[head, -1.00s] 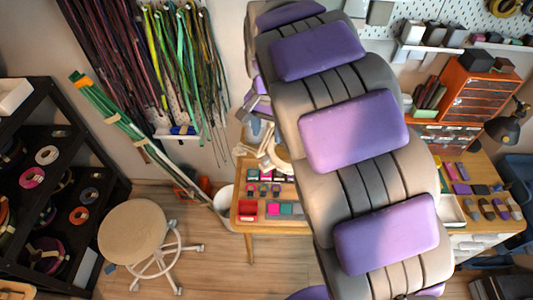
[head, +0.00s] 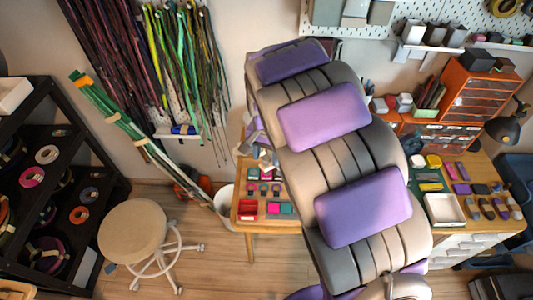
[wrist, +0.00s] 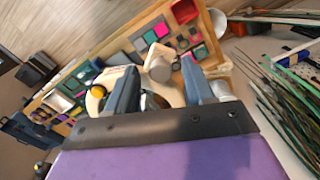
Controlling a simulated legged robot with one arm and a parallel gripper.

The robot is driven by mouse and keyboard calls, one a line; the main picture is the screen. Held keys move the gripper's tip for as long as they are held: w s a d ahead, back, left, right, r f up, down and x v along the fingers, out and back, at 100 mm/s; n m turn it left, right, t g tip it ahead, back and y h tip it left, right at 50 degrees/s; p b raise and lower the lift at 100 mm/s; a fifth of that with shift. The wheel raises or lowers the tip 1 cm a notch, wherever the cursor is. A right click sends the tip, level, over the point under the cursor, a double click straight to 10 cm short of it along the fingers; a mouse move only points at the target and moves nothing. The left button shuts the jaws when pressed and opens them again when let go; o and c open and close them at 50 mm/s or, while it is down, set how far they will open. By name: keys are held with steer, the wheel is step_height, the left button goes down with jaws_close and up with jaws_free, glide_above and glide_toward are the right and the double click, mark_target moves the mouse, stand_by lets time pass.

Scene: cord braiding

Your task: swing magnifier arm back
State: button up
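In the wrist view, my gripper (wrist: 159,72) has its two blue-grey fingers spread apart over the workbench. A cream, jointed piece (wrist: 160,50) that looks like part of the magnifier arm, with a short cylinder on it, shows beyond and between the fingertips. I see no finger clearly pressing on it. More of the cream part and a round dark patch lie low between the fingers, partly hidden. In the head view, my own arm covers most of this area, and only small pale and grey parts show at its left edge; I cannot tell the magnifier there.
The wooden workbench (head: 243,222) bears a red tray (head: 248,209), colored blocks and a white tray (head: 443,209). A black lamp (head: 507,127) and orange drawers (head: 470,100) stand at the right. Hanging cords (head: 180,60) are at the left, above a round stool (head: 132,230).

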steer(key=shift+a, duration=0.2)
steer(key=c, duration=0.5)
steer(key=shift+d, duration=0.1)
jaws_close()
steer(key=w+d+n+p, duration=0.3)
steer(key=w+d+n, duration=0.5)
steer(key=w+d, duration=1.1)
steer(key=shift+d, duration=2.05)
steer(key=shift+w, duration=0.1)
